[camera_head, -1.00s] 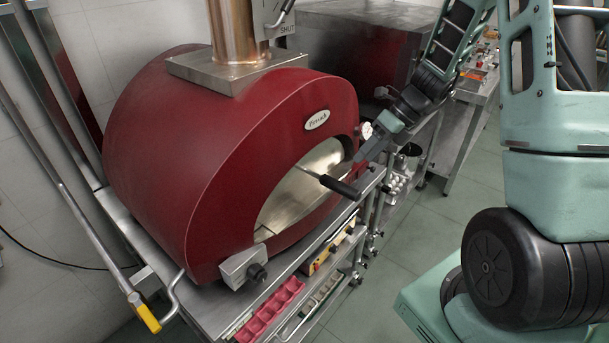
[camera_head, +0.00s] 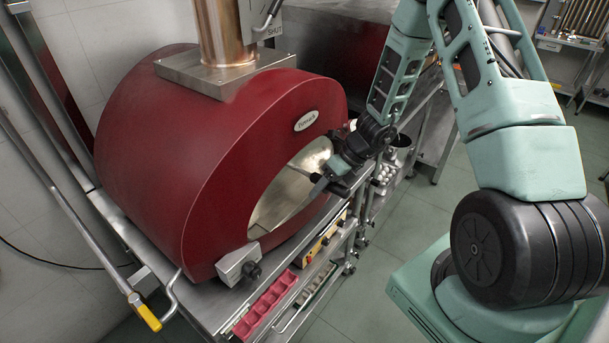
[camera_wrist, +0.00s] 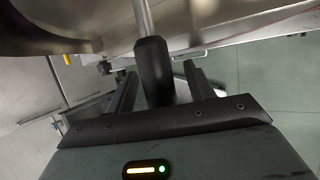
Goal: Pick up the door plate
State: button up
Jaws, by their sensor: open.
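A pale metal surface (camera_head: 285,200) fills the mouth of the red oven. It appears to be the door plate, though I cannot tell its edges from the oven's inside. A thin metal rod (camera_head: 300,169) sticks out from it and ends in a black grip. In the wrist view the black grip (camera_wrist: 153,72) stands between the two fingers of my open gripper (camera_wrist: 160,85), with a gap visible on both sides. In the head view my gripper (camera_head: 335,180) is at the oven mouth and hides most of the grip.
The red oven (camera_head: 190,150) sits on a steel stand, with a copper flue (camera_head: 222,35) above. A grey knob box (camera_head: 240,265) juts from its lower front. A red tray (camera_head: 265,305) lies on the shelf below. A yellow-ended tool (camera_head: 148,317) leans at left. Green floor is open at right.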

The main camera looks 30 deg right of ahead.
jog(key=shift+a+f, duration=0.15)
jog(key=shift+f, duration=0.15)
jog(key=shift+c, duration=0.3)
grip_shut()
jog(key=shift+w+r, duration=0.1)
jog(key=shift+r, duration=0.15)
